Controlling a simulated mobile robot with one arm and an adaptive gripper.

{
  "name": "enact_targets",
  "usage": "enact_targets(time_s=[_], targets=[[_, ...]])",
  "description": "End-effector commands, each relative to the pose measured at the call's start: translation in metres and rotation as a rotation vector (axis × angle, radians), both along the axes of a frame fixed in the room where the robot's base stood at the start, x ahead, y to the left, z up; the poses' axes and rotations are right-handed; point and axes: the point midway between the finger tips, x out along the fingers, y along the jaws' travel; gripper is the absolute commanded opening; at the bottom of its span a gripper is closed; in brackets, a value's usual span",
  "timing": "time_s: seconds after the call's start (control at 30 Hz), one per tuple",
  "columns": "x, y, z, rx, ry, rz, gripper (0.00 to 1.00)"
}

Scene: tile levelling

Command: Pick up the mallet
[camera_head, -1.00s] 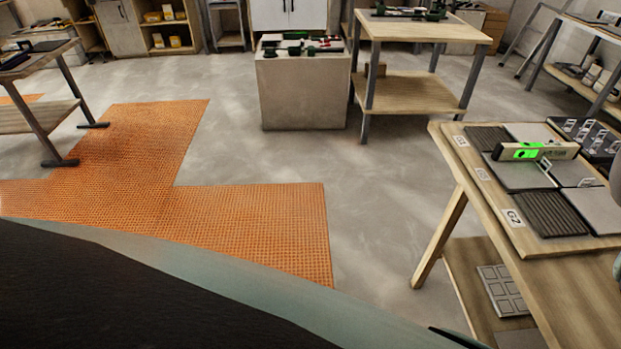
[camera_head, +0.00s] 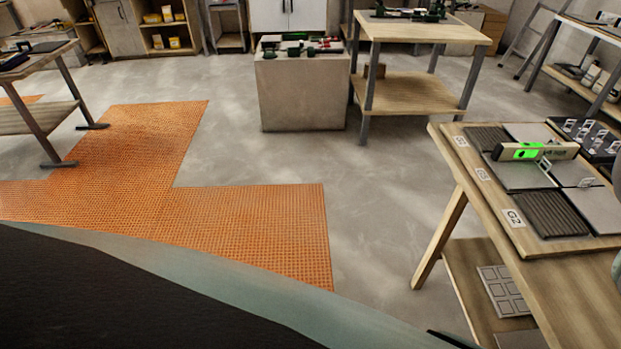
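I cannot make out a mallet anywhere in the head view. My gripper is not in view; only a sliver of a rounded dark and teal form, which I cannot identify, cuts in at the right edge. The wooden workbench (camera_head: 575,285) at the right carries a board with grey and dark ribbed tiles (camera_head: 552,214) and labels such as G2. A spirit level (camera_head: 535,151) with a bright green vial lies across the tiles, near several white clips (camera_head: 588,130).
My own body fills the lower left. Orange matting (camera_head: 250,230) covers floor at left. A block-like stand (camera_head: 302,95) and a wooden table (camera_head: 430,32) at the back hold dark green and red tools too small to identify. Grey floor (camera_head: 370,215) between them and the workbench is clear.

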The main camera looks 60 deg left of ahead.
Motion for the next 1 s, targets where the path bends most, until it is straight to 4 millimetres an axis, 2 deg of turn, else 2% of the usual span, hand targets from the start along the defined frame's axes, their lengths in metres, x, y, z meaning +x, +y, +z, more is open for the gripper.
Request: enact_targets(time_s=[0.03, 0.23, 0.77, 1.0], targets=[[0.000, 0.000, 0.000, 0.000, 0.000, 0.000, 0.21], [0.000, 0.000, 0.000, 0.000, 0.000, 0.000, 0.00], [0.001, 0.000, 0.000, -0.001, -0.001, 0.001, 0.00], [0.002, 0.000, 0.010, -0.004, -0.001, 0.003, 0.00]])
